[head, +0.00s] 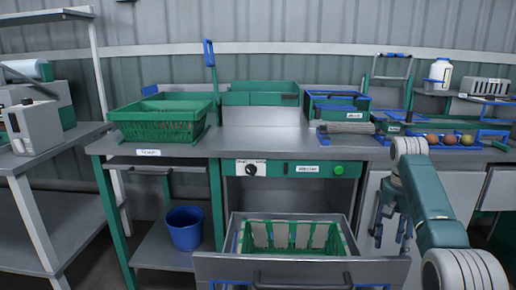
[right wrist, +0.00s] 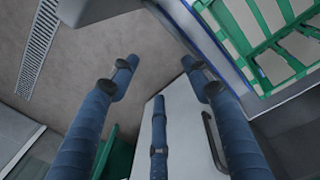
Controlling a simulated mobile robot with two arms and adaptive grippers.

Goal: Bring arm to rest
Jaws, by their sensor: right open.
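My right arm comes in from the right in the head view. Its gripper (head: 391,228) hangs pointing down, to the right of the open drawer (head: 301,268) and in front of the bench. In the right wrist view the blue fingers of the right gripper (right wrist: 158,80) are spread apart, with nothing between them. Below them are the floor (right wrist: 90,50) and a pale panel. My left gripper is not in view.
A green crate (head: 240,240) sits inside the pulled-out drawer; its ribs show at the upper right of the right wrist view (right wrist: 262,84). A blue bucket (head: 184,232) stands on the lower shelf.

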